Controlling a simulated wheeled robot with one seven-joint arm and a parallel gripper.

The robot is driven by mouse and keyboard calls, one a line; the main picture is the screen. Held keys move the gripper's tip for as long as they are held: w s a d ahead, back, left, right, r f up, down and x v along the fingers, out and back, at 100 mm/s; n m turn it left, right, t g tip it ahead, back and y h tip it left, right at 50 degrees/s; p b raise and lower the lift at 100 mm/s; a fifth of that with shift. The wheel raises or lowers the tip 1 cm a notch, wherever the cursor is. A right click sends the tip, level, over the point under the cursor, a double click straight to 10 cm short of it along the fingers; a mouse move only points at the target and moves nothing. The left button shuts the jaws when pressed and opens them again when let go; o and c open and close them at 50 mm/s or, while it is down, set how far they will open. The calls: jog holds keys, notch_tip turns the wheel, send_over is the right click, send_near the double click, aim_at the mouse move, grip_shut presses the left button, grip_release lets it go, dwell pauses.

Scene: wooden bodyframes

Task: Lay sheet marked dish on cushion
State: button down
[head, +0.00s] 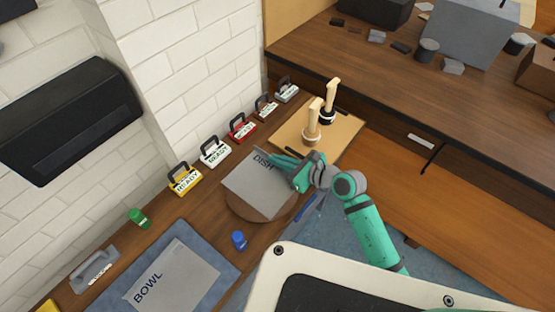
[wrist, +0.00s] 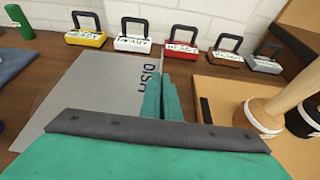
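The grey sheet marked DISH (head: 252,181) is over a round brown pad (head: 240,208), which may be the cushion. The pad's near rim shows below the sheet. I cannot tell whether the sheet touches it. My gripper (head: 280,165) is at the sheet's right edge, by the lettering. In the wrist view the fingers (wrist: 162,100) are close together at the edge of the sheet (wrist: 95,95) and appear shut on it. The exact contact is hidden.
A blue mat (head: 195,235) bears a grey sheet marked BOWL (head: 180,283). Several handled READY tags (head: 214,152) line the wall. A light board (head: 335,135) with two wooden-handled tools (head: 312,122) is at the right.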

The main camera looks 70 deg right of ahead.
jog(key=shift+f, duration=0.15)
jog(key=c, duration=2)
grip_release()
jog(key=shift+w, duration=0.1)
jog(key=shift+s+r, duration=0.2)
jog(key=shift+r, duration=0.05)
jog(key=v, duration=1.1)
jog(key=shift+s+a+r, duration=0.15)
jog(key=shift+s+a, duration=0.05)
jog(key=shift+s, duration=0.05)
jog(key=shift+w, duration=0.1)
